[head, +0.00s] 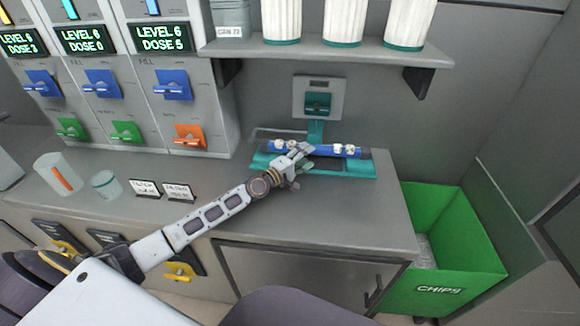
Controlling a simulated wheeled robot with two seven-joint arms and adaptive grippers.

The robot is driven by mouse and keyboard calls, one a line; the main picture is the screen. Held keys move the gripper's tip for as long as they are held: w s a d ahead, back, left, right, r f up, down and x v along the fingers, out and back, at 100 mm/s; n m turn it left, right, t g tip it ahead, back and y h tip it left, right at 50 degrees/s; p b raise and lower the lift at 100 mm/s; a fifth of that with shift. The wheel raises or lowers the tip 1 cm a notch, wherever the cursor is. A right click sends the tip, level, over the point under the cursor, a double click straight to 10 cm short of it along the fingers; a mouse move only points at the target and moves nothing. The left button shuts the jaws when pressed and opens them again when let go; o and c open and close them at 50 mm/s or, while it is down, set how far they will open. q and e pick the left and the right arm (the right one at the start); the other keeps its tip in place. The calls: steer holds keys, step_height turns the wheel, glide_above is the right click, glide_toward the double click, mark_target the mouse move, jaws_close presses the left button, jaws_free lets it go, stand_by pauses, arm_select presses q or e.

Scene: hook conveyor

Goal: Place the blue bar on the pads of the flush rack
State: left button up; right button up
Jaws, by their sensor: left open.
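The blue bar (322,150) with several white fittings lies lengthwise across the teal flush rack (350,170), towards the back of the counter. It looks level, but I cannot tell whether it rests on the rack's pads, which are mostly hidden. My left gripper (296,166) is open at the front edge of the rack, just in front of the bar. Its fingers cover part of the bar and rack, and I cannot tell whether they touch the bar. My right gripper is not in view.
A teal-handled wall panel (317,103) is behind the rack. A shelf (330,52) with white canisters hangs above. A green chips bin (450,240) stands right; the counter's front right is clear.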

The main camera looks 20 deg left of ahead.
arm_select(q)
steer(key=shift+v, duration=0.75)
steer(key=shift+s+a, duration=0.25)
steer(key=shift+s, duration=0.4)
steer(key=shift+b+v, duration=0.35)
steer(key=shift+v, duration=0.95)
steer(key=shift+s+a, duration=0.25)
steer(key=shift+s, duration=0.4)
steer(key=shift+s+a, duration=0.1)
steer(key=shift+s, duration=0.1)
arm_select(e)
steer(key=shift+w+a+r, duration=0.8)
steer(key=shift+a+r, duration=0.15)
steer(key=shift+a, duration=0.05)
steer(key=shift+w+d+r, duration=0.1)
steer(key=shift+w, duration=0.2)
